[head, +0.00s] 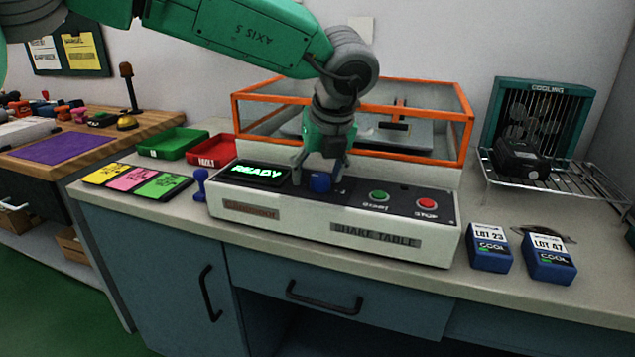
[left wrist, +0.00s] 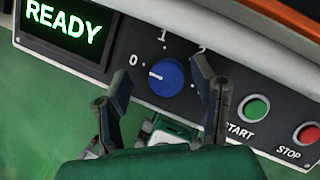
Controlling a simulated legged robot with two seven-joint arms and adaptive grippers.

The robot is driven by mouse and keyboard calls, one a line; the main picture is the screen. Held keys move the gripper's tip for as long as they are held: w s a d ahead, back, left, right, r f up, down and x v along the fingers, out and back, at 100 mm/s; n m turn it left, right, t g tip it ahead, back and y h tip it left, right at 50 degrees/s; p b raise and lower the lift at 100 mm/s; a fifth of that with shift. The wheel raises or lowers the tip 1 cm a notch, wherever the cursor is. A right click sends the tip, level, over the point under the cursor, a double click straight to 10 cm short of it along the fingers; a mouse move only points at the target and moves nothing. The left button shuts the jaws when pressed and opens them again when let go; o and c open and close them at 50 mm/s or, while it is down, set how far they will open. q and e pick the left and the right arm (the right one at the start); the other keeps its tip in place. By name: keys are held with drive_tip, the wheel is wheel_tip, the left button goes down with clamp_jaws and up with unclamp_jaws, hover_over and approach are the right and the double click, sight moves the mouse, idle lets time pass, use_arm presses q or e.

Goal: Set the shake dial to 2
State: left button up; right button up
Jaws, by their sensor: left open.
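The blue shake dial (left wrist: 167,78) is on the black panel of the shake table (head: 375,240), with the labels 0, 1 and 2 around it. Its white mark points left, roughly toward 0, in the left wrist view. My left gripper (head: 320,177) is over the panel at the dial (head: 320,183). In the left wrist view its two open fingers (left wrist: 162,83) stand on either side of the dial, with gaps visible between them and the knob. The display (left wrist: 64,23) reads READY. My right gripper is not in view.
A green START button (head: 379,195) and a red STOP button (head: 426,204) lie right of the dial. An orange-framed clear enclosure (head: 466,130) stands behind the panel. Blue lot boxes (head: 489,248) sit at the right, and a small blue figure-like object (head: 200,184) at the left.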

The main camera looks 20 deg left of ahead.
use_arm(q)
drive_tip(key=shift+w+d+f, duration=0.15)
drive_tip(key=shift+d+f, duration=0.15)
drive_tip(key=shift+f, duration=0.1)
drive_tip(key=shift+d+r, duration=0.1)
drive_tip(key=shift+d, duration=0.2)
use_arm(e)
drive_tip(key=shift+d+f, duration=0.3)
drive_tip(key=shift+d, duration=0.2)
use_arm(q)
drive_tip(key=shift+a, duration=0.15)
drive_tip(key=c, duration=0.7)
drive_tip(key=shift+a, duration=0.2)
drive_tip(key=c, duration=0.4)
drive_tip(key=shift+a, duration=0.1)
drive_tip(key=shift+c, duration=0.2)
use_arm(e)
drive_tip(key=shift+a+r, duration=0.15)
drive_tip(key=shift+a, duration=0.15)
